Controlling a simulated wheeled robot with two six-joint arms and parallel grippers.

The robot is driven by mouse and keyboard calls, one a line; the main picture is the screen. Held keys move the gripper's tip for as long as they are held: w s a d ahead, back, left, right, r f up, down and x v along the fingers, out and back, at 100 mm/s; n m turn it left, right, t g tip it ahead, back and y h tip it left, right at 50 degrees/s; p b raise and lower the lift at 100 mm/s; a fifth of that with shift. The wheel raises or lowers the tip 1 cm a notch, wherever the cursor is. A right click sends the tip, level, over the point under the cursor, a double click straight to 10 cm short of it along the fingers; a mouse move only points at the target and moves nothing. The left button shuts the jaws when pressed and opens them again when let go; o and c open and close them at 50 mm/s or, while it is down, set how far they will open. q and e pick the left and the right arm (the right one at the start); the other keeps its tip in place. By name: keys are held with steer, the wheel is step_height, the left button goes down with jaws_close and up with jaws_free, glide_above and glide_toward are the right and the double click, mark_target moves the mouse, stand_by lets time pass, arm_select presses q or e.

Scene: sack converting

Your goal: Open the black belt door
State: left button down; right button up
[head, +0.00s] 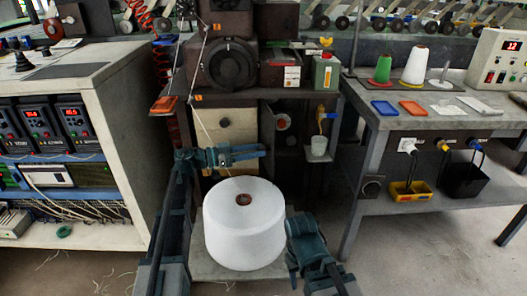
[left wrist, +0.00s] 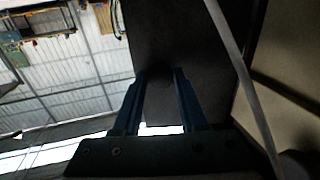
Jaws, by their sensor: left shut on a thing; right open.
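A dark flat panel, which looks like the black belt door (left wrist: 180,30), fills the middle of the left wrist view. A round dark knob (left wrist: 174,74) shows on it between my left fingertips. In the head view I cannot clearly make out the door or the knob behind the gripper. My right gripper (head: 294,250) is open and low, just right of a white yarn cone.
The large white yarn cone (head: 244,235) stands on a low plate between my arms. A beige cabinet (head: 125,105) is on the left. A workbench (head: 450,118) with small cones and trays is on the right. A thread runs down to the cone.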

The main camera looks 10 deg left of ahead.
arm_select(q)
steer(key=shift+w+a+m+g+h, duration=0.1)
steer(key=shift+a+m+g+h, duration=0.15)
steer(key=shift+a+m+g, duration=0.5)
steer(key=shift+w+a+m+g+h, duration=0.1)
steer(key=shift+a+m+g+h, duration=0.25)
steer(key=shift+g, duration=0.6)
steer(key=shift+a, duration=0.1)
steer(key=shift+c, duration=2.2)
jaws_free()
steer(key=s+a, duration=0.2)
steer(key=a, duration=1.1)
steer(key=shift+s+a, duration=0.25)
steer(key=shift+s, duration=0.05)
